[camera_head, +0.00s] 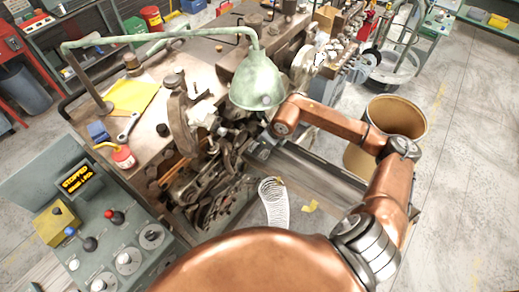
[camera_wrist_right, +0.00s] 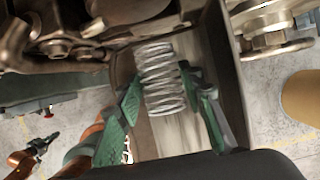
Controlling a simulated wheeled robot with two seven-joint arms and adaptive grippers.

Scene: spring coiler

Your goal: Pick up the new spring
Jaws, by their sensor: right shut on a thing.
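A pale wire coil spring (camera_wrist_right: 165,95) stands between the green fingers of my right gripper (camera_wrist_right: 160,77) in the right wrist view. The gripper is shut on it, with a finger on each side. In the head view a white coil spring (camera_head: 273,203) shows in the metal trough below the lamp; I cannot tell for sure that it is the same one. My right arm reaches in from the right there, and its gripper is hard to make out among the machine parts. A small copper arm with a gripper (camera_wrist_right: 47,140), apparently my left, shows at the wrist view's lower left; its jaws are too small to read.
The coiling machine (camera_head: 205,160) crowds the trough's left side. A green lamp (camera_head: 257,82) hangs over it. A control panel (camera_head: 110,245) reading STOPPED is at lower left. A tan barrel (camera_head: 398,115) stands right of the trough. Open floor lies further right.

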